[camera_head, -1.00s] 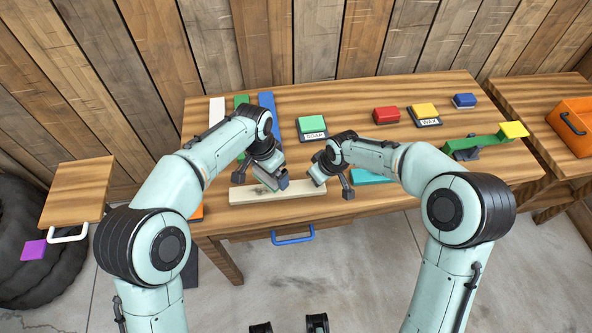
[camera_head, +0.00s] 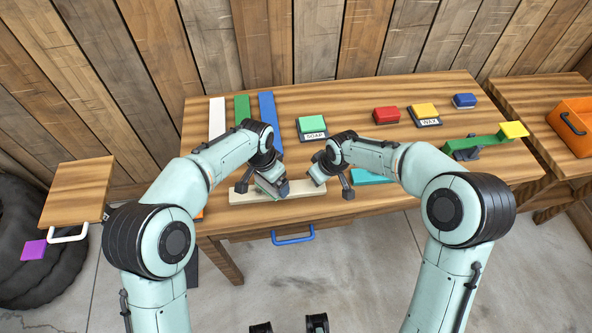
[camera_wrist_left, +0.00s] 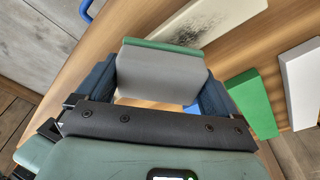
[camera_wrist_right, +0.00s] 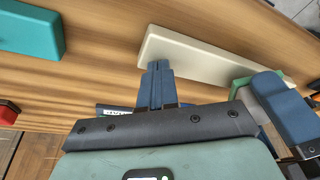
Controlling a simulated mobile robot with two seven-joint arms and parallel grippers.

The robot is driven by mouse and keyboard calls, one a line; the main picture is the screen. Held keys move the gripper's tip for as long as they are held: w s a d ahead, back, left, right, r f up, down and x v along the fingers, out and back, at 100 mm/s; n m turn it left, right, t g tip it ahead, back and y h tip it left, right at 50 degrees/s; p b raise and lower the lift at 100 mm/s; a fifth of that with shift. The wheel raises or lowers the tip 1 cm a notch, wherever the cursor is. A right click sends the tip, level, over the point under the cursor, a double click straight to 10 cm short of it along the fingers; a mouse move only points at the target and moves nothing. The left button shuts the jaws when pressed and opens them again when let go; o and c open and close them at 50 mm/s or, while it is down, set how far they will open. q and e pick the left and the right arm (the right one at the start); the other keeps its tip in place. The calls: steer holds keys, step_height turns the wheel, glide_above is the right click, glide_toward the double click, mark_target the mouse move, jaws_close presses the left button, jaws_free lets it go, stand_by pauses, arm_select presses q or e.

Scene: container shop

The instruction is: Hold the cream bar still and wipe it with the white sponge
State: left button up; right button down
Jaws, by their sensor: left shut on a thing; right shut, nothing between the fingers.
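The cream bar (camera_head: 302,188) lies along the table's front edge; it also shows in the left wrist view (camera_wrist_left: 235,12) with a dark smudge, and in the right wrist view (camera_wrist_right: 195,58). My left gripper (camera_head: 274,190) is shut on the white sponge (camera_wrist_left: 160,75), whose edge facing the bar is green. The sponge is low over the bar's middle; I cannot tell whether it touches. My right gripper (camera_head: 316,178) is shut and empty, its joined fingertips (camera_wrist_right: 157,65) at the bar's right part, on or just above it. The left gripper partly hides the bar.
White, green and blue bars (camera_head: 268,108) lie at the back left. A green block on a SOAP pad (camera_head: 313,136) is behind my grippers. A teal bar (camera_head: 370,176) lies right of the cream bar. A blue handle (camera_head: 293,238) sticks out below the table's front.

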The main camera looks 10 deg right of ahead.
mark_target(260, 183)
arm_select(q)
steer(key=shift+f, duration=1.05)
arm_select(e)
steer(key=shift+s+f, duration=0.2)
steer(key=shift+f, duration=0.15)
arm_select(q)
steer(key=shift+a+r, duration=0.15)
steer(key=shift+a, duration=1.85)
steer(key=shift+w+a, duration=0.1)
steer(key=shift+a, duration=1.9)
steer(key=shift+d+f, duration=0.15)
steer(key=shift+d, duration=1.2)
steer(key=shift+d+f, duration=0.1)
steer(key=shift+d, duration=1.2)
steer(key=shift+s+d+r, duration=0.1)
steer(key=shift+s+d, duration=0.1)
steer(key=shift+d, duration=1.25)
steer(key=shift+r, duration=0.1)
